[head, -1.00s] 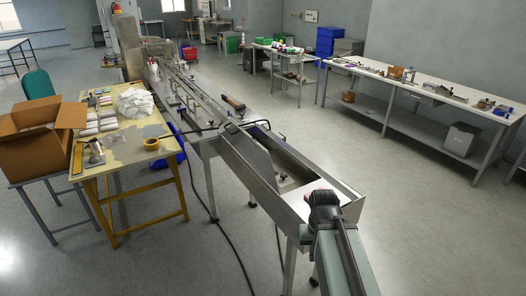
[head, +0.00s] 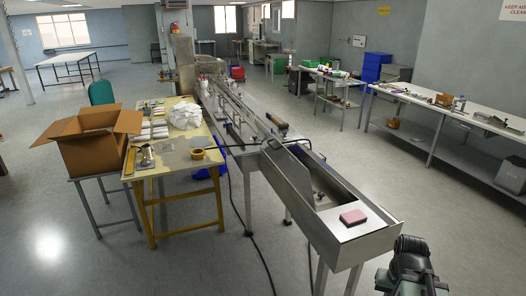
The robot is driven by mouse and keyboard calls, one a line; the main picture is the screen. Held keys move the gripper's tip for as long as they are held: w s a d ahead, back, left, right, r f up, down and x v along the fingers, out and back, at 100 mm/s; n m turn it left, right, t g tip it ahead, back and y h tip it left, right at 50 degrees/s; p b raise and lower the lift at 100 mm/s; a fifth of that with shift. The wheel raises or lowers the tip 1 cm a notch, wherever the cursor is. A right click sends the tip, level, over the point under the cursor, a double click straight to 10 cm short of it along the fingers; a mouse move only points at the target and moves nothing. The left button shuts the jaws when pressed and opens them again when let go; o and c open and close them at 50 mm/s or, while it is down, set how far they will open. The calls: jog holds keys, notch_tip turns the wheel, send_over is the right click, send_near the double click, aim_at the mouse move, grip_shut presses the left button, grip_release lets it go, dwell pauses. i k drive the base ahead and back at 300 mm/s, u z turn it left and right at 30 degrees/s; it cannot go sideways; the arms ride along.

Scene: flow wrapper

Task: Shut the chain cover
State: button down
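The long steel machine (head: 330,232) runs from the front centre of the head view to the back. A flat grey metal panel (head: 287,172) stands tilted up along the left side of its open front trough (head: 318,188); it looks like the chain cover, standing open. The inside of the trough is partly visible beside it. A dark joint and links of my arm show at the bottom right, apart from the machine's near end. I cannot see my gripper's fingers.
A pink block (head: 353,217) lies on the machine's near end plate. A yellow table (head: 172,170) with tape and packs stands left of the machine, beside an open cardboard box (head: 92,150). A black cable hangs to the floor. The floor on the right is clear up to the long bench (head: 440,107).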

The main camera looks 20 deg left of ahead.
aim_at(298, 174)
jog(key=u, duration=0.95)
jog(key=i, duration=1.4)
jog(key=u, duration=1.15)
jog(key=k, duration=0.75)
jog(key=u, duration=0.1)
jog(key=i, duration=0.9)
jog(key=z, duration=0.1)
